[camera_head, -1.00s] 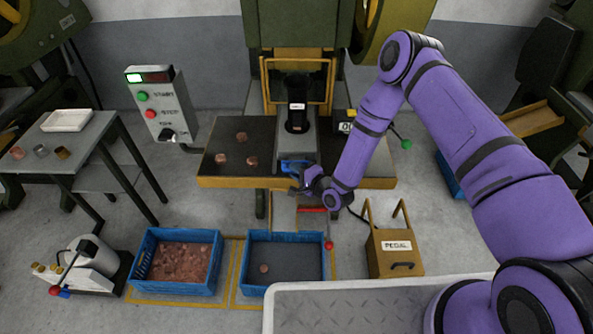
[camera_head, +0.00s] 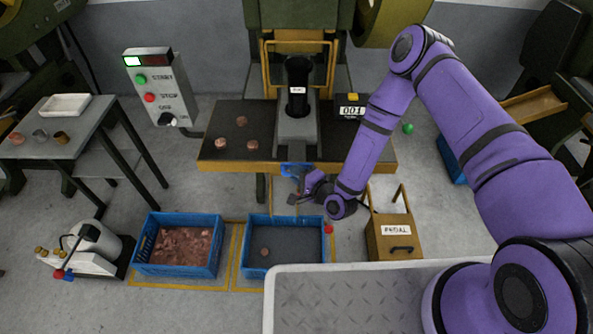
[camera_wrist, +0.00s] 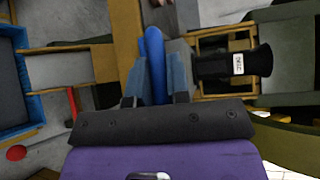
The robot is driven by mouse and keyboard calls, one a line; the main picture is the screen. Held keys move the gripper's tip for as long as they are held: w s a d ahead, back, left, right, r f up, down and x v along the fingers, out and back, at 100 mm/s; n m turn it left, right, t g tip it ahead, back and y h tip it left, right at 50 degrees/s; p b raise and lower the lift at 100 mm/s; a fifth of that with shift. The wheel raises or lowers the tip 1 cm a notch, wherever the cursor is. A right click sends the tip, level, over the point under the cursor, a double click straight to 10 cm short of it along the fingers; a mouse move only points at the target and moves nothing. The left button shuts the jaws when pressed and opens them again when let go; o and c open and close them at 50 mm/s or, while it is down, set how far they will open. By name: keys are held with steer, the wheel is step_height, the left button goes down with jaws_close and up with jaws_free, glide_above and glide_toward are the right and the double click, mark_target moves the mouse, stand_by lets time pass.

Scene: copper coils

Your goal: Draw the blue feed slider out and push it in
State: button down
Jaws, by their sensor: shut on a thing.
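The blue feed slider (camera_head: 294,169) juts out past the front edge of the press table, below the black die column. My gripper (camera_head: 300,187) is at its front, with its fingers on the slider's blue handle. In the wrist view the blue handle (camera_wrist: 155,60) stands between the two fingers of my gripper (camera_wrist: 154,85), which are shut on it. The slider's inner end is hidden under the press. The black die column (camera_head: 298,88) stands upright behind it and also shows in the wrist view (camera_wrist: 233,64).
Copper pieces (camera_head: 221,143) lie on the press table's left side. A blue crate of copper (camera_head: 147,265) and a nearly empty blue crate (camera_head: 321,258) stand on the floor in front. The pedal box (camera_head: 380,245) is right of my gripper. A control box (camera_head: 160,90) stands left.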

steer(key=c, duration=1.1)
jaws_free()
steer(key=shift+s, duration=0.3)
steer(key=v, duration=1)
steer(key=shift+s+d, duration=0.25)
steer(key=shift+d, duration=0.05)
